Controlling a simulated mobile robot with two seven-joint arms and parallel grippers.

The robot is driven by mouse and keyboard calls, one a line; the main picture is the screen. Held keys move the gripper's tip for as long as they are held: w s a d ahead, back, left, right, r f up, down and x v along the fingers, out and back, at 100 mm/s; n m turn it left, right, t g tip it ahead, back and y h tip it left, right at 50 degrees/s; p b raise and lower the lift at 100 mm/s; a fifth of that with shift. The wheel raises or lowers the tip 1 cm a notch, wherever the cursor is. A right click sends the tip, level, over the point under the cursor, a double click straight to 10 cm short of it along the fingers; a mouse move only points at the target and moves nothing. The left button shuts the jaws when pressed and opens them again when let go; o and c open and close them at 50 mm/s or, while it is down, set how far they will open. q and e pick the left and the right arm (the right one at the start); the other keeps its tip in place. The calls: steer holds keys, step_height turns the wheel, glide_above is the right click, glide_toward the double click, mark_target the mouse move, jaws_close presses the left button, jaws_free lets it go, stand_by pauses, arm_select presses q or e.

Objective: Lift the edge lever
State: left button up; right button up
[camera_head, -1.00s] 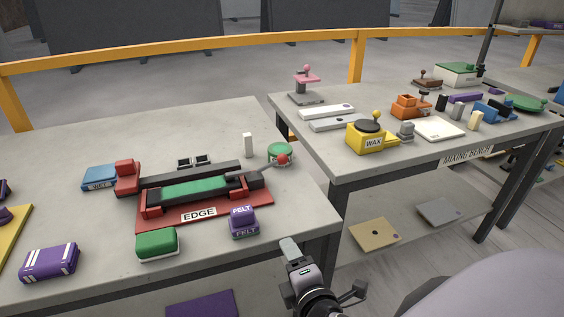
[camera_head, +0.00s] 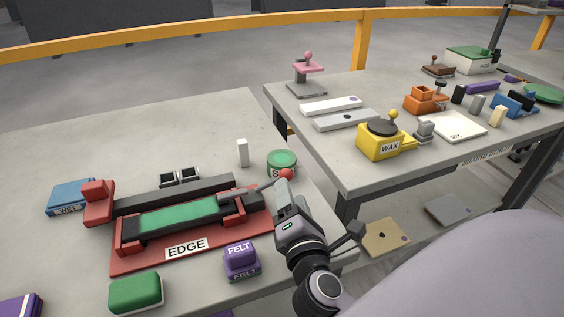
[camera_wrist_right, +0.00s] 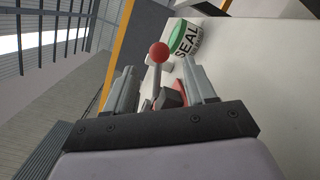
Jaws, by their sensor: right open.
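The edge device is a red-based fixture labelled EDGE (camera_head: 187,248) with a green strip (camera_head: 175,215), on the near bench. Its lever ends in a red ball (camera_head: 286,174) at the right end. The wrist view shows the red ball (camera_wrist_right: 159,52) on a grey rod. My right gripper (camera_head: 286,188) is at the lever end, partly covering it in the head view. In the wrist view my right gripper (camera_wrist_right: 158,68) is open, with the ball and rod lined up between its fingers and not gripped. My left gripper is not in view.
A green SEAL tin (camera_head: 282,160) stands just behind the ball. A purple FELT block (camera_head: 241,262) and a green block (camera_head: 136,292) lie in front of the fixture. A white block (camera_head: 242,152) stands behind. The second bench (camera_head: 350,174) is to the right.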

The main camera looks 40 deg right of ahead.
mark_target(286, 173)
steer(key=shift+w+d, duration=0.2)
steer(key=shift+w, duration=0.3)
steer(key=shift+p+x, duration=0.6)
steer(key=shift+x, duration=2.45)
steer(key=shift+c, duration=0.3)
jaws_close()
